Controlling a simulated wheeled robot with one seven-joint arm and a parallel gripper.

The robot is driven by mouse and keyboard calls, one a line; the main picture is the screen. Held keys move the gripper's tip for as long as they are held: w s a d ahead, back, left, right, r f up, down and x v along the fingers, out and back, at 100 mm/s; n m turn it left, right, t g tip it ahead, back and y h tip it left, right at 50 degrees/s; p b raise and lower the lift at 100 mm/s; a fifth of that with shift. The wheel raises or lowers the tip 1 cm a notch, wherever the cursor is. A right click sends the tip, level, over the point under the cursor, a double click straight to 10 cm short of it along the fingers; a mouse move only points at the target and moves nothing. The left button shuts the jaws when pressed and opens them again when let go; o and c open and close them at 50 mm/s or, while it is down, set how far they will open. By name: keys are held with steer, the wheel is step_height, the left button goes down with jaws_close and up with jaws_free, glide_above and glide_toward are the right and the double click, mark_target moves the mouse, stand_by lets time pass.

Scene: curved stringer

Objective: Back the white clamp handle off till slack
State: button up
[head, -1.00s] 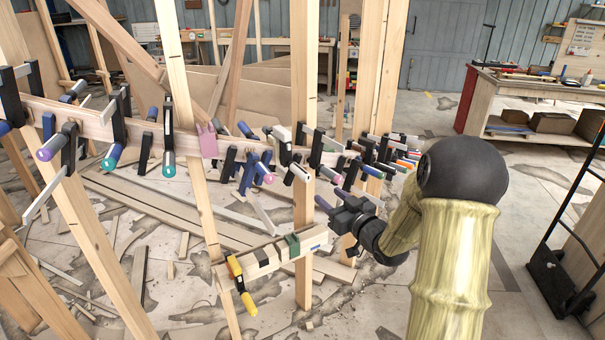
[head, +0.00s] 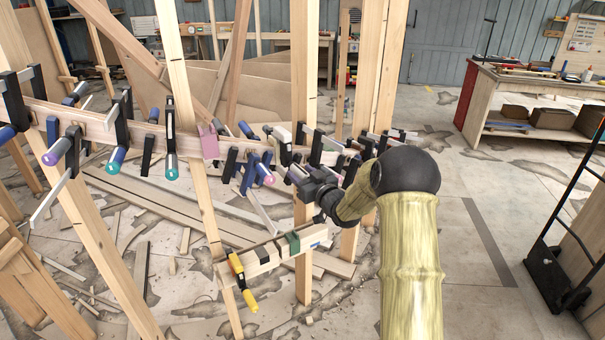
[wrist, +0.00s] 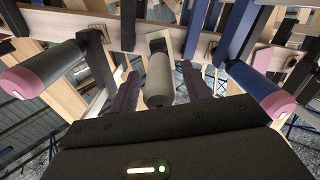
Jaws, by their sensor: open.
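The white clamp handle (wrist: 159,78) is a pale grey-white cylinder with a darker end. In the wrist view it points toward me from the wooden stringer (wrist: 75,28). My gripper (wrist: 162,85) is open, with one purple finger on each side of the handle. Gaps show between the fingers and the handle, so I see no grip on it. In the head view my gripper (head: 292,174) is up at the row of clamps, and the white handle is hard to make out there behind the fingers.
A black handle with a pink end (wrist: 40,68) is close on the left, and a blue handle with a pink end (wrist: 262,90) close on the right. Several other clamps crowd the stringer. Below, a short board (head: 268,258) carries a yellow-handled clamp (head: 241,280).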

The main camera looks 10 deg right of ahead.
steer(key=c, duration=1)
